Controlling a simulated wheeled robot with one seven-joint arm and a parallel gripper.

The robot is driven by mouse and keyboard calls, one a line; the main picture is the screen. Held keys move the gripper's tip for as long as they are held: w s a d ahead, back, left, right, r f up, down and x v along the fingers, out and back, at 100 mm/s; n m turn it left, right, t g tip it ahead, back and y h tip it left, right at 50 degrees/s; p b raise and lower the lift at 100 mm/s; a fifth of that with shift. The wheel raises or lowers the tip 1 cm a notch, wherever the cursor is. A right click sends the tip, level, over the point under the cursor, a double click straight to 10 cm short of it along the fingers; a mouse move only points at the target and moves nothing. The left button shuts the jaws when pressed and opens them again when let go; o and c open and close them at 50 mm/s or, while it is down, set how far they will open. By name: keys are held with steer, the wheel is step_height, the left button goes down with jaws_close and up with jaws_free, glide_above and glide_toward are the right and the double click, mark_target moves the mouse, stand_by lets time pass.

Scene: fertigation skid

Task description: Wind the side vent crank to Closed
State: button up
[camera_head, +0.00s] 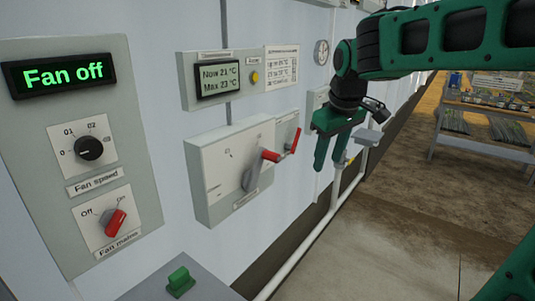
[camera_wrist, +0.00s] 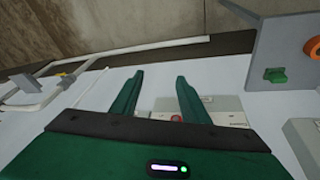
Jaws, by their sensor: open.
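The crank (camera_head: 253,174) is a grey arm with a red grip (camera_head: 270,156) on a pale wall box (camera_head: 222,163). Its arm points up and to the right. The markings on the box are too small to read. My gripper (camera_head: 330,160) is open and empty, to the right of the box and apart from the crank. In the wrist view, the open fingers (camera_wrist: 160,82) point towards the pale wall. A red part (camera_wrist: 177,118) shows between them near the finger bases; I cannot tell whether it is the crank grip.
A smaller box with a red lever (camera_head: 295,140) adjoins the crank box on the right. The fan panel (camera_head: 144,206) is at left, a thermostat display (camera_head: 218,78) above. A white pipe (camera_head: 312,237) runs low along the wall.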

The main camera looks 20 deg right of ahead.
mark_target(271, 153)
steer(key=w+a+r+n+t+y, duration=0.1)
steer(key=w+a+r+n+t, duration=0.1)
steer(key=w+a+r+n, duration=0.55)
steer(key=w+a+f+m, duration=0.1)
steer(key=w+f, duration=0.1)
steer(key=f, duration=0.1)
steer(key=w+a+f+m, duration=0.1)
steer(key=w+f, duration=0.1)
steer(key=f, duration=0.2)
steer(key=w+a+f+m, duration=0.1)
steer(key=w+f, duration=0.1)
steer(key=f, duration=0.2)
steer(key=shift+w, duration=0.4)
